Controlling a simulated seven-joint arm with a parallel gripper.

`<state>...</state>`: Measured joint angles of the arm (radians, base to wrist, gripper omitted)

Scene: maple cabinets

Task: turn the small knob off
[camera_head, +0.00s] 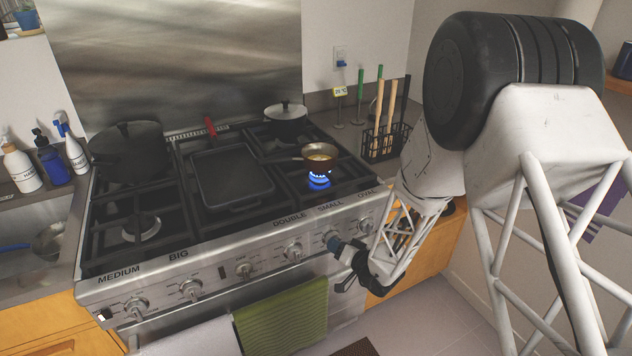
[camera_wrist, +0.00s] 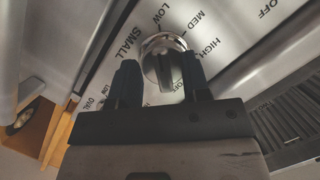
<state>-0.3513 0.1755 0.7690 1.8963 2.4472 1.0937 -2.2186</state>
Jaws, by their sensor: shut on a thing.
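The small knob (camera_wrist: 163,57) is a round metal stove knob with a raised grip bar, next to the printed word SMALL and the marks LOW, MED, HIGH and OFF. My gripper (camera_wrist: 160,76) has one dark finger on each side of it and is shut on it. The fingers and palm hide part of the dial.
Other knobs stand along the panel, the closest being the DOUBLE knob (camera_head: 293,251) to the left. A green towel (camera_head: 284,318) and a white towel (camera_head: 195,341) hang below. A black griddle (camera_head: 232,180) and pots sit on the stove. The floor in front is mostly clear.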

